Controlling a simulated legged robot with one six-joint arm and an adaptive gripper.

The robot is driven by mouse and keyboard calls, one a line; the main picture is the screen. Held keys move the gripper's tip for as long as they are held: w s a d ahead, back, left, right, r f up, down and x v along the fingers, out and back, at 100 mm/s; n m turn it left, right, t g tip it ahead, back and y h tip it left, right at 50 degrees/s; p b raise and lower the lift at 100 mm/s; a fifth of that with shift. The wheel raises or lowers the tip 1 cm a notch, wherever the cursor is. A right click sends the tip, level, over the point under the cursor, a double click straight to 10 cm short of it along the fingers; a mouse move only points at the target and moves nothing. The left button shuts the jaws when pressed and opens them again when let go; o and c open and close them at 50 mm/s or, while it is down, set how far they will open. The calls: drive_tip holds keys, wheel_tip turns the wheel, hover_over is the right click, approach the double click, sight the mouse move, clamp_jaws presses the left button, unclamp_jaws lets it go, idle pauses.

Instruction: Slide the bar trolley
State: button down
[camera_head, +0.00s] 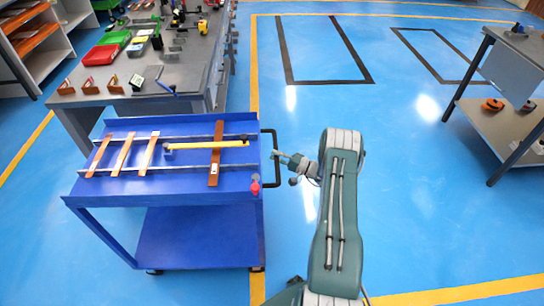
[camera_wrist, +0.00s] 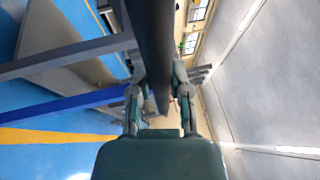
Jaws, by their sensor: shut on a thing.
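The blue bar trolley (camera_head: 200,232) stands at the left of the head view, beside the grey workbench. Copper bars (camera_head: 122,155) and a yellow-handled tool (camera_head: 206,145) lie on its top. A black handle (camera_head: 277,158) sticks out from its right side. My gripper (camera_head: 283,157) is at this handle in the head view. In the wrist view a dark bar, the handle (camera_wrist: 155,45), runs between the two fingers of my gripper (camera_wrist: 160,95), which are shut on it. The exact finger contact is partly hidden.
A grey workbench (camera_head: 175,100) with trays and tools stands behind the trolley. A grey table (camera_head: 500,130) with orange parts is at the right. The blue floor (camera_head: 400,220) between them is clear, with yellow lines and black-outlined zones at the back.

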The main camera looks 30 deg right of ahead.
drive_tip(key=shift+a+f, duration=0.1)
drive_tip(key=shift+f, duration=0.2)
drive_tip(key=c, duration=0.6)
unclamp_jaws()
drive_tip(key=shift+o, duration=0.2)
drive_tip(key=shift+r, duration=0.1)
drive_tip(key=v, duration=1.2)
